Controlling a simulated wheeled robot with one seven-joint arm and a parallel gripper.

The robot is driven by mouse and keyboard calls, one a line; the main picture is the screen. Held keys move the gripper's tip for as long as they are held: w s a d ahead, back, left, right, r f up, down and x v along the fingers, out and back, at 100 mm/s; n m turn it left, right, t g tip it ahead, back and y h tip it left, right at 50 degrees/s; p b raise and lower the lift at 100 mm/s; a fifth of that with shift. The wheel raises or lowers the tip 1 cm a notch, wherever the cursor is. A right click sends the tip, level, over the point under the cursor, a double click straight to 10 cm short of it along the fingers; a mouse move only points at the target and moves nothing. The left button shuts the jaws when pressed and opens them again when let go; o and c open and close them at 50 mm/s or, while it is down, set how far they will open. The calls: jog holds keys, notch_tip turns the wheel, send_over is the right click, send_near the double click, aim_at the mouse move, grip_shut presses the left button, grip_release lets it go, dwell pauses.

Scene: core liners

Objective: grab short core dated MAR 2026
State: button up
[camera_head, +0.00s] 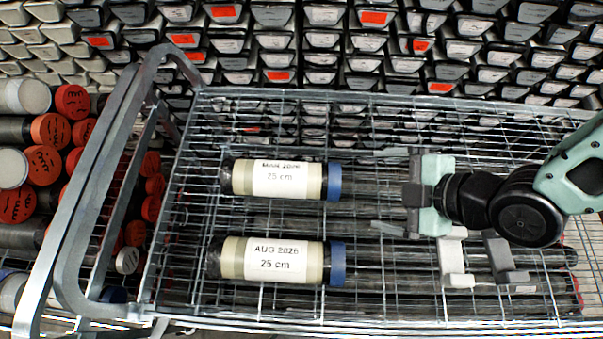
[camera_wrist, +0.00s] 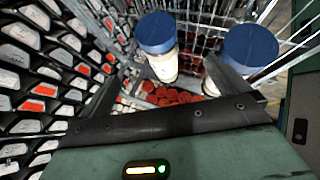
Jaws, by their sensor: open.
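The short core marked MAR 2026, 25 cm (camera_head: 240,178) lies on its side on the wire cart, its blue cap facing right. The top line of its label is partly out of sight. A similar short core marked AUG 2026 (camera_head: 232,258) lies parallel, nearer the front. My gripper (camera_head: 380,192) is open and empty, right of the MAR core, with its fingers facing left and a clear gap to the blue cap. In the wrist view, the MAR core's cap (camera_wrist: 156,33) shows ahead between the fingers (camera_wrist: 168,68). The AUG core's cap (camera_wrist: 250,48) is to the right.
The wire cart (camera_head: 370,98) has a raised bar handle (camera_head: 72,220) at left. Grey brackets (camera_head: 453,262) stand on the cart below my gripper. Orange-capped tubes (camera_head: 50,130) are stacked beyond the handle. Rows of labelled trays (camera_head: 325,40) fill the back.

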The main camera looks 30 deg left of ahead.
aim_at(322, 181)
jog(key=s+a+f+n+g+y+b, duration=0.1)
jog(key=s+a+f+n+y+b, duration=0.2)
jog(key=a+b, duration=0.3)
jog(key=s+b, duration=0.1)
jog(key=b, duration=0.4)
jog(key=shift+a+f, duration=0.15)
jog(key=b, duration=0.3)
jog(key=shift+a+f, duration=0.25)
